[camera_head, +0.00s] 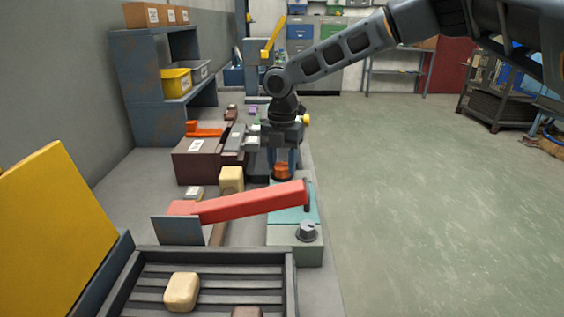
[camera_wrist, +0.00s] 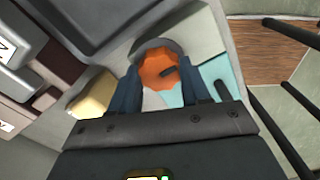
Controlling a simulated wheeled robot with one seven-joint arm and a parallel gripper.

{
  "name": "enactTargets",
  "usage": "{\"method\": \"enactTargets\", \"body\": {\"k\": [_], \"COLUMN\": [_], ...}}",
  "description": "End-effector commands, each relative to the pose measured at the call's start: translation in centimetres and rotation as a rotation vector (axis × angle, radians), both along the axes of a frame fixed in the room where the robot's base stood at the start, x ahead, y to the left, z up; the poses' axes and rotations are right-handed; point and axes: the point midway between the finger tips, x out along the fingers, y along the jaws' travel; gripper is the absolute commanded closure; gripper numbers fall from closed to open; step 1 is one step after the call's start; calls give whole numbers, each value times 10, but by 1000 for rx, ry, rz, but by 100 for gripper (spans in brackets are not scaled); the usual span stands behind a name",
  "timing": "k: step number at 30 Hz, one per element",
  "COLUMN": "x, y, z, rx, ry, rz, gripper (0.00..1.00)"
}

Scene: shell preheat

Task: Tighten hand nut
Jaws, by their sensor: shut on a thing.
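The hand nut (camera_head: 282,170) is an orange, faceted piece on the teal-topped fixture (camera_head: 290,215) at the bench's right edge. In the wrist view the nut (camera_wrist: 160,70) sits between the two dark fingers, with a grey ring around its far side. My gripper (camera_head: 282,160) points down from above, and its fingers are shut on the nut. Whether the nut is fully seated cannot be seen.
A red lever arm (camera_head: 250,204) lies across the fixture just in front of my gripper. A grey knob (camera_head: 307,231) stands on the near corner. A slatted tray (camera_head: 225,285) holds a cream block (camera_head: 181,291). Dark brown boxes (camera_head: 195,165) stand left of the nut. The floor at right is clear.

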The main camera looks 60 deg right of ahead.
Motion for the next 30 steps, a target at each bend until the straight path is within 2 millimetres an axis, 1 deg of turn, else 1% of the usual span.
{"method": "enactTargets", "body": {"k": [1,7,14,20,26,30], "x": [0,0,0,0,0,0], "y": [0,0,0,1,2,2], "z": [0,0,1,3,5,5], "rx": [0,0,1,5,9,10], "ry": [0,0,-1,0,0,1], "rz": [0,0,-18,-95,-247,-378], "gripper": [64,83,84,84,84,84]}}
